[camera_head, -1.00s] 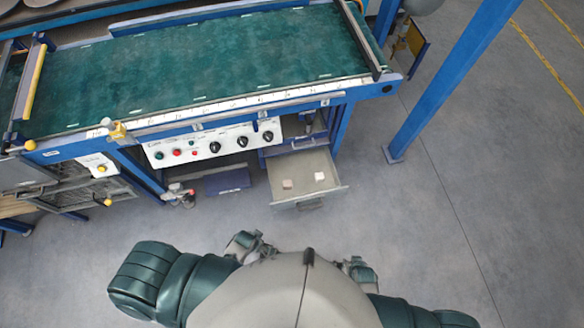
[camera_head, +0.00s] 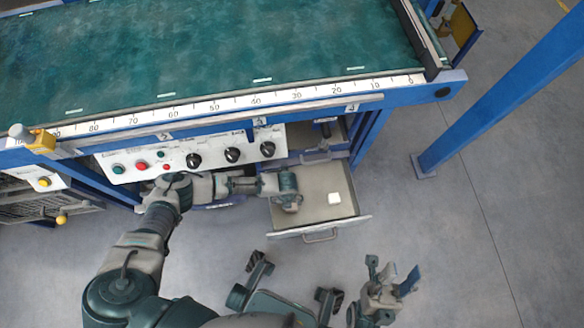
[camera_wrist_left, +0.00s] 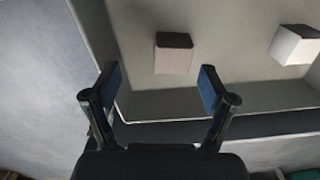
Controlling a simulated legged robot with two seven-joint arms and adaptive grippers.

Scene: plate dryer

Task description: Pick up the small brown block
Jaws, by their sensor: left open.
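The small brown block (camera_wrist_left: 173,54) lies in the open drawer (camera_head: 348,217), seen in the left wrist view. It has a dark brown face and a paler pinkish face. It sits ahead of and roughly between the two fingers of my left gripper (camera_wrist_left: 158,82), which is open and empty, with a gap to the block. In the head view my left gripper (camera_head: 289,197) is over the left part of the drawer and hides the block. My right gripper (camera_head: 391,270) is open and empty, in front of the drawer to the right.
A white block (camera_head: 335,198) lies to the right in the same drawer; it also shows in the left wrist view (camera_wrist_left: 295,45). The green-topped machine (camera_head: 200,50) and its knob panel (camera_head: 214,152) stand beyond. A blue post (camera_head: 490,100) stands at right.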

